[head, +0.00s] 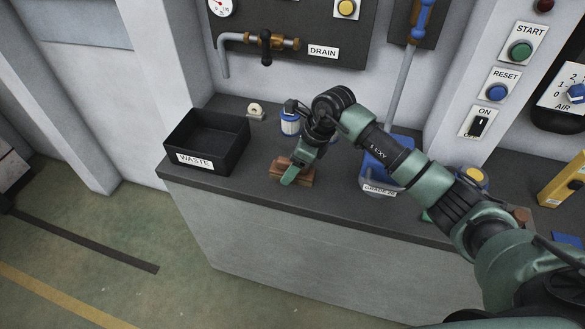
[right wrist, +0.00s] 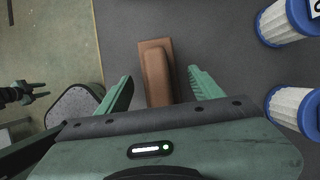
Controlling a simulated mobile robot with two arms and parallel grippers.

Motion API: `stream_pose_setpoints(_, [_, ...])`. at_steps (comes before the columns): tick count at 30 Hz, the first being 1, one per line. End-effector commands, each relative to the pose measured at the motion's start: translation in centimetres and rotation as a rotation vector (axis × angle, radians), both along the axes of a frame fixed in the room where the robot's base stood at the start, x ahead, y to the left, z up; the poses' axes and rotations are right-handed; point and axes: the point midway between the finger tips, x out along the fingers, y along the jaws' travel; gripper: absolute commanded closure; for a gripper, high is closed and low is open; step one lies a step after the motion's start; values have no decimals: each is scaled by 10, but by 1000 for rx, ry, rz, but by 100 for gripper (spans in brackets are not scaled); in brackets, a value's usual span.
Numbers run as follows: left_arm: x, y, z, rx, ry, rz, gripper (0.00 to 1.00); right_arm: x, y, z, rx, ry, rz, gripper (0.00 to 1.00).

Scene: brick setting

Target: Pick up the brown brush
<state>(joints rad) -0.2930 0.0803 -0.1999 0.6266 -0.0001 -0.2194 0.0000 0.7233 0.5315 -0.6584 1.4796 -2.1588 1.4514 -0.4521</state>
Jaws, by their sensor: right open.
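The brown brush (head: 278,167) lies on the dark counter, close to its front edge. In the right wrist view the brown brush (right wrist: 155,70) shows a wider flat part with a narrower raised part on top, pointing down between my fingers. My right gripper (head: 292,173) is over the brush and partly covers it in the head view. In the right wrist view my right gripper (right wrist: 162,82) is open, one finger on each side of the brush, with gaps visible. My left gripper (right wrist: 40,90) shows small at the left of that view, fingers apart and empty, away from the counter.
A black WASTE bin (head: 205,168) stands left of the brush. A blue-and-white filter (head: 290,122) stands behind it; two filters show at right in the wrist view (right wrist: 287,22). A blue bin (head: 372,172) is to the right. The counter's front edge is close.

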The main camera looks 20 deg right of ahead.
Motion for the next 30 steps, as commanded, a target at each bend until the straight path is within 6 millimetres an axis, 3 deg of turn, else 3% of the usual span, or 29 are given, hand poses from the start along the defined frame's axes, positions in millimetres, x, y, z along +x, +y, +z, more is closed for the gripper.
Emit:
stream_pose_setpoints(3, [3,0,0,0,-5,0,64,0,0,0,1,-1,0,34])
stream_pose_setpoints(4, [3,0,0,-1,-4,0,64,0,0,0,1,-1,0,39])
stream_pose_setpoints(9, [-4,0,-1,0,6,0,64,0,0,0,1,-1,0,86])
stream_pose_setpoints(11, [-7,0,-1,1,10,0,64,0,0,0,1,-1,0,100])
stream_pose_setpoints(23, [-12,1,-3,2,17,0,64,1,0,8,2,-4,0,100])
stream_pose_setpoints(30, [-11,1,-13,2,17,0,64,2,0,45,1,-9,0,100])
